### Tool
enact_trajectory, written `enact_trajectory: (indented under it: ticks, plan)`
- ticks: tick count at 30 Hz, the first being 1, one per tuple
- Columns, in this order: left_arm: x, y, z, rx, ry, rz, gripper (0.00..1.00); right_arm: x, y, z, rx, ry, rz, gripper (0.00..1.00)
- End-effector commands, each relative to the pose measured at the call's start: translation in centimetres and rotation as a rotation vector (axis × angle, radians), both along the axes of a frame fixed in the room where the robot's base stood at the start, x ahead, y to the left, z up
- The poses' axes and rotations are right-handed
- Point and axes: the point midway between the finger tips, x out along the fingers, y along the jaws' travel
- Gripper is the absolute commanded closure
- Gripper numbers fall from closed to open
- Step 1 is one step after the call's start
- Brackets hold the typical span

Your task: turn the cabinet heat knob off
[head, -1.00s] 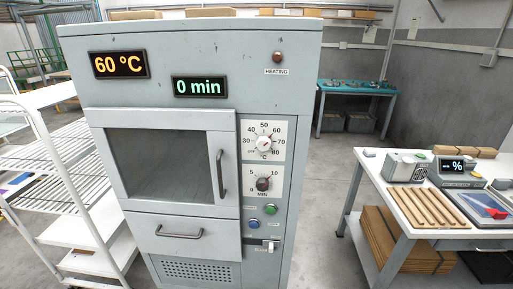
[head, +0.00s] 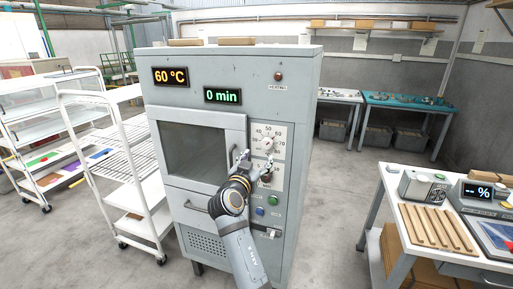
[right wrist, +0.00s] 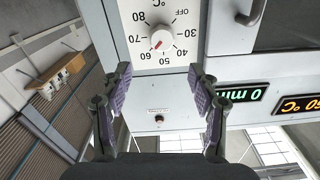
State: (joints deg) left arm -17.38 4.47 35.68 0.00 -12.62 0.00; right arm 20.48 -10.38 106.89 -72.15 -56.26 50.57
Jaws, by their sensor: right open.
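The grey cabinet (head: 300,115) stands in the middle of the head view, its displays reading 60 °C and 0 min. The white heat knob (head: 267,142) sits on the upper dial right of the door. In the right wrist view the heat knob (right wrist: 162,40) appears upside down, its red mark pointing towards about 60, well away from OFF. My right gripper (head: 256,163) is in front of the dial panel, just below the heat knob in the head view. My left gripper is out of view.
The minute knob (head: 266,177) is just below, partly behind my right gripper. A door handle (head: 232,160) is close on the left. A blue button (head: 260,211) and a switch are lower. A white rack (head: 110,150) stands left, a workbench (head: 400,225) right.

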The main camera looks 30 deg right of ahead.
Motion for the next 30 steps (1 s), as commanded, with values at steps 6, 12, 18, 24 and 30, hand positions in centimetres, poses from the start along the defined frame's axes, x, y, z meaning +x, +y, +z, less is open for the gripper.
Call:
enact_trajectory:
  ticks: [6, 12, 18, 24, 30]
  plan:
    - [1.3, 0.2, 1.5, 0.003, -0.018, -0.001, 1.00, 1.6, -1.8, 0.4, -0.008, 0.005, 0.002, 0.39]
    - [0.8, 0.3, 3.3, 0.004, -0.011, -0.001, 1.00, 4.5, -5.1, 0.4, -0.007, 0.007, 0.002, 0.39]
    - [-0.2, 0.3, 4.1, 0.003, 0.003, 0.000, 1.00, 6.4, -7.3, 0.1, -0.004, 0.007, 0.003, 0.39]
    - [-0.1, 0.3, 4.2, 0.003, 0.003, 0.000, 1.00, 7.0, -7.9, -0.2, -0.001, 0.005, 0.005, 0.39]
    - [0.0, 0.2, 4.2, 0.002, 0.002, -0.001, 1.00, 6.9, -7.9, -0.2, -0.001, 0.005, 0.005, 0.43]
